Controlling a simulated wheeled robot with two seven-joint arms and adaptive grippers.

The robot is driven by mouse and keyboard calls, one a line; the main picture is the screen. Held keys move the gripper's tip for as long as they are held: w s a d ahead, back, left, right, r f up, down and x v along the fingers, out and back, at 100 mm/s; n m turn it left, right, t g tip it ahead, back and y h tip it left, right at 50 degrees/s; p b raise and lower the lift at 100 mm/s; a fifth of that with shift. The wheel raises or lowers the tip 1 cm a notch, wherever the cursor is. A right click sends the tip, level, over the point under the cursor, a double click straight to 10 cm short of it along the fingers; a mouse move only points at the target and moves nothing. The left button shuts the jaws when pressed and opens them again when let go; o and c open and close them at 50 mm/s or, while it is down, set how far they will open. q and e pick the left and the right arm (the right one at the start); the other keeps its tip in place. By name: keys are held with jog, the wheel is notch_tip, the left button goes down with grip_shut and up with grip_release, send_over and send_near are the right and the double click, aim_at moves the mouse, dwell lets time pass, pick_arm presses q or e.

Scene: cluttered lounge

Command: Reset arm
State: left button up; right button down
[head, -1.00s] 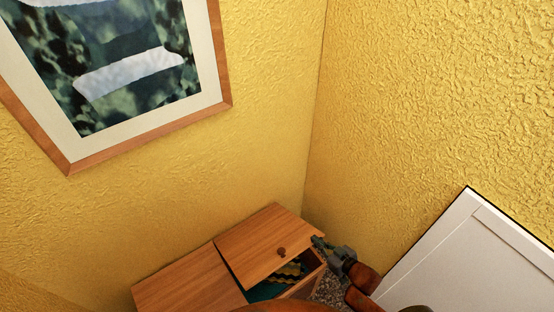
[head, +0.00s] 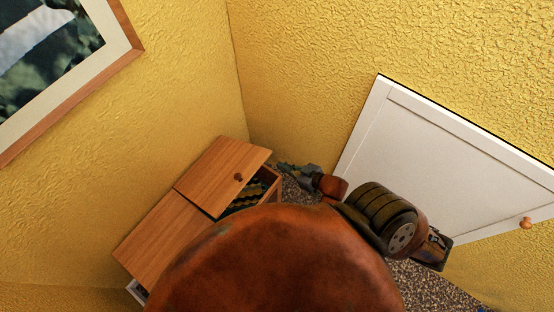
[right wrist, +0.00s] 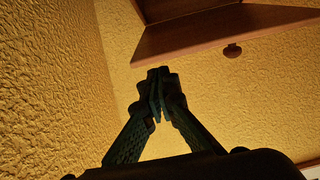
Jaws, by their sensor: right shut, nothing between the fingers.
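My right gripper (head: 290,167) is just right of a wooden cabinet (head: 160,240), close to the corner of its open wooden door (head: 215,180). In the right wrist view its dark fingers (right wrist: 160,90) are closed together with nothing between them. The door's underside (right wrist: 215,35) and its round knob (right wrist: 232,50) show above and to the right of the fingertips, apart from them. My rust-coloured right arm runs across the lower middle and right of the head view. My left gripper is not in view.
Dark yellow-striped items (head: 246,194) lie inside the open cabinet. A white panel door (head: 440,160) with a wooden knob (head: 525,223) stands at right. Yellow textured walls (head: 300,70) meet in a corner behind. A framed picture (head: 60,60) hangs at upper left. Speckled floor (head: 415,280) shows at lower right.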

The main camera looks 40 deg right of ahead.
jog(key=shift+s+d+r, duration=0.1)
jog(key=shift+s, duration=0.5)
jog(key=s+d+f+g+h, duration=0.15)
jog(key=s+f, duration=0.25)
jog(key=f, duration=0.4)
jog(key=s+d+f+m+g+h, duration=0.1)
jog(key=s+d+f+g, duration=0.15)
jog(key=f, duration=0.55)
jog(key=s+d+f+g+h, duration=0.1)
jog(key=s+d+f, duration=0.1)
jog(key=s+f, duration=0.5)
jog(key=s+a+f+g, duration=0.3)
jog(key=s+a+f, duration=0.1)
jog(key=s+f, duration=0.5)
jog(key=s+a+f+g, duration=0.3)
jog(key=s+f, duration=0.6)
jog(key=s, duration=0.3)
jog(key=shift+a+f+g, duration=0.2)
jog(key=shift+a+g, duration=0.1)
jog(key=shift+a, duration=0.4)
